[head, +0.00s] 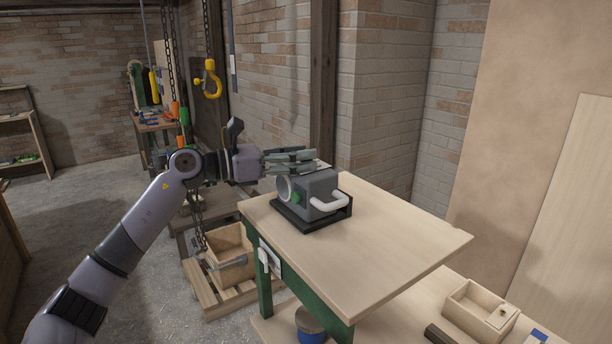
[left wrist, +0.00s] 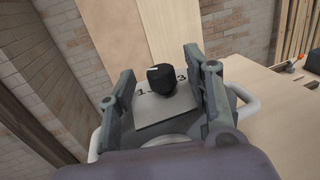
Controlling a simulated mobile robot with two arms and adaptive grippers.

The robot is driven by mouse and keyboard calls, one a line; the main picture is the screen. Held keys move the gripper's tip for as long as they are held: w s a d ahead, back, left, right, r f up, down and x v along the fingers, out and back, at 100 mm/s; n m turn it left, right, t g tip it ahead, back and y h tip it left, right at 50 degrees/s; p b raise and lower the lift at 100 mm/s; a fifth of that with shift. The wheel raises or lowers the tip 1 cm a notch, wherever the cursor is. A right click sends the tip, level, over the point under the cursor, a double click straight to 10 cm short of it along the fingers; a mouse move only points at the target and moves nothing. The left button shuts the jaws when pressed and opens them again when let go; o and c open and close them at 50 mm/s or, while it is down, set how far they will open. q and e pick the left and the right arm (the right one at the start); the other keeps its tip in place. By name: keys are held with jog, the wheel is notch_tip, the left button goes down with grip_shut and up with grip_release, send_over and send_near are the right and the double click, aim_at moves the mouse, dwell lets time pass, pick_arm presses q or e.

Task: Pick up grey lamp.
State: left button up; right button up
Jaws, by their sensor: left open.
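The grey lamp (head: 316,193) is a boxy body with a round lens, a green knob on its side and a white handle. It sits on a black tray (head: 285,213) on the wooden table. My left gripper (head: 314,160) is just above the lamp's top, coming in from the left. In the left wrist view its two fingers (left wrist: 165,103) are open, one to each side of the black knob (left wrist: 162,79) on the lamp's top (left wrist: 165,110). The fingers appear not closed on it. My right gripper is not in view.
The wooden table (head: 400,245) has a clear top right of the lamp. A small wooden box (head: 478,308) lies lower right. A wooden crate (head: 231,250) stands on a pallet below left. A yellow hook (head: 211,80) hangs behind. A brick wall is close behind the table.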

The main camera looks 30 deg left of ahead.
pick_arm(q)
jog(key=shift+x, duration=0.8)
jog(key=shift+s, duration=0.1)
jog(key=shift+c, duration=0.2)
grip_shut()
jog(key=shift+r, duration=0.1)
